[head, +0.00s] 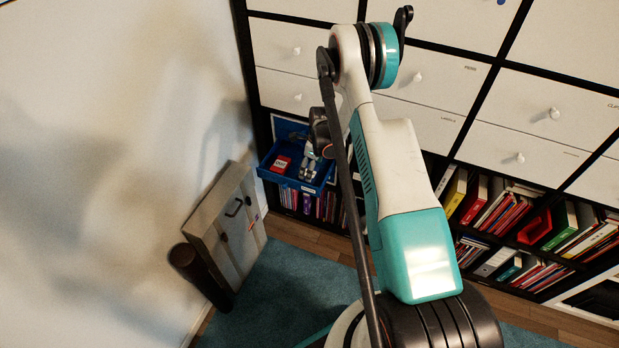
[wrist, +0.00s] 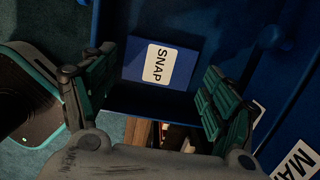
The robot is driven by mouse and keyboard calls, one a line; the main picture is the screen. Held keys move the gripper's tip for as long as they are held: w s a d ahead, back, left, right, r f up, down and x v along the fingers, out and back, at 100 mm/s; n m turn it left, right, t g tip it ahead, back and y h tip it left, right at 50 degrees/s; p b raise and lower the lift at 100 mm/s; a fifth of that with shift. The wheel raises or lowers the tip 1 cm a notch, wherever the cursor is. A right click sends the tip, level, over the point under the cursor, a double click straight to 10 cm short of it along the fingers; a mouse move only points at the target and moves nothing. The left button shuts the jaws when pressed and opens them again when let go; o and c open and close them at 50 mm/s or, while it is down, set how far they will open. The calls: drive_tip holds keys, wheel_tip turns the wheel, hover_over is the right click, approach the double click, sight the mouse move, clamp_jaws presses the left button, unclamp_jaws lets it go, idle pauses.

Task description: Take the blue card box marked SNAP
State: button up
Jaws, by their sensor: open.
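The blue card box marked SNAP (wrist: 183,68) lies in the blue drawer (wrist: 113,13), its white label facing up. In the wrist view it shows between and just beyond the fingertips of my gripper (wrist: 152,92). My gripper is open, with a finger on each side of the view and nothing held. In the head view my gripper (head: 309,168) is over the open blue drawer (head: 290,183). I cannot make out the SNAP box in the head view.
A red box with a white label (head: 282,163) sits in the drawer's left part. The drawer walls stand close around my gripper. Shelves of binders (head: 490,205) are at right, closed white drawers (head: 430,85) above. A grey panel (head: 225,220) leans on the left wall.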

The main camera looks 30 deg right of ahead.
wheel_tip(320, 180, down, 4)
drive_tip(key=shift+w+a+r+b, duration=0.15)
drive_tip(key=shift+r+b, duration=0.1)
drive_tip(key=shift+b, duration=0.35)
drive_tip(key=shift+r, duration=0.1)
drive_tip(key=c, duration=0.7)
